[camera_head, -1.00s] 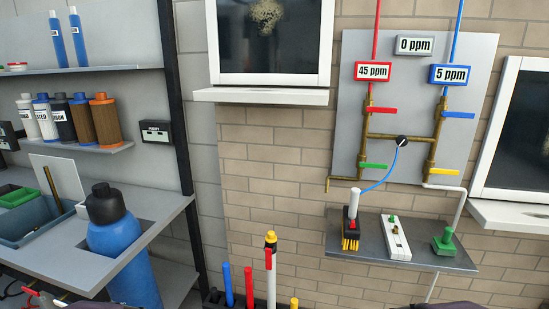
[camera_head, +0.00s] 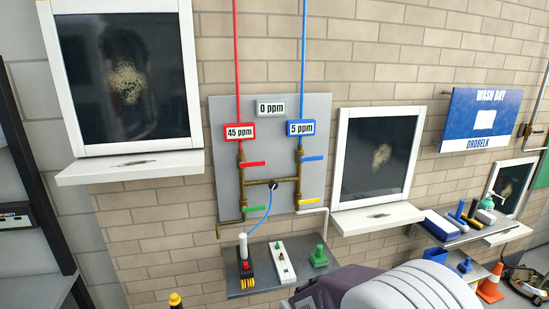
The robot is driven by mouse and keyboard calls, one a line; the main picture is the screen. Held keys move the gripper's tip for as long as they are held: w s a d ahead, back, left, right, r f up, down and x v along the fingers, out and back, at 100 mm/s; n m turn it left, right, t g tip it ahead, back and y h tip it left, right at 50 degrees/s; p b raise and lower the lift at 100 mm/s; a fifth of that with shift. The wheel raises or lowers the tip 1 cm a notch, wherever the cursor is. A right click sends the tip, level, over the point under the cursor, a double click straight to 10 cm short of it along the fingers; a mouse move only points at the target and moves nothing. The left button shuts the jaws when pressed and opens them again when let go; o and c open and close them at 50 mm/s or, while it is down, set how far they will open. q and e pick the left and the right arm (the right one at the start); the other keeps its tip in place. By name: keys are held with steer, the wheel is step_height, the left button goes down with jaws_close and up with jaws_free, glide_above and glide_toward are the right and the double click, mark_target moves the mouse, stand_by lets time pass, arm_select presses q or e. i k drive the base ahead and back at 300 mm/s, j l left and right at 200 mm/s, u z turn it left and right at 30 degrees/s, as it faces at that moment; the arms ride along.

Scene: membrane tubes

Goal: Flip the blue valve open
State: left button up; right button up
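The blue valve (camera_head: 312,158) is a small flat handle on the right brass pipe, under the "5 ppm" display (camera_head: 300,128). Its handle points right, roughly level and across the upright pipe. A blue line runs up from that display. The red valve (camera_head: 255,163) sits at a similar height on the left pipe. A green valve (camera_head: 256,208) and a yellow valve (camera_head: 308,201) are lower on the two pipes. Part of what looks like my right arm fills the bottom right of the head view, well below the valve. Neither gripper shows.
The valves are on a grey wall panel (camera_head: 226,150) between two white-framed windows. A small shelf (camera_head: 262,287) below holds a yellow-and-black stand, a white strip and a green piece. Another shelf (camera_head: 470,232), a blue sign (camera_head: 481,120) and an orange cone (camera_head: 491,284) are at right.

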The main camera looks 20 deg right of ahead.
mark_target(314, 158)
steer(key=z, duration=1.1)
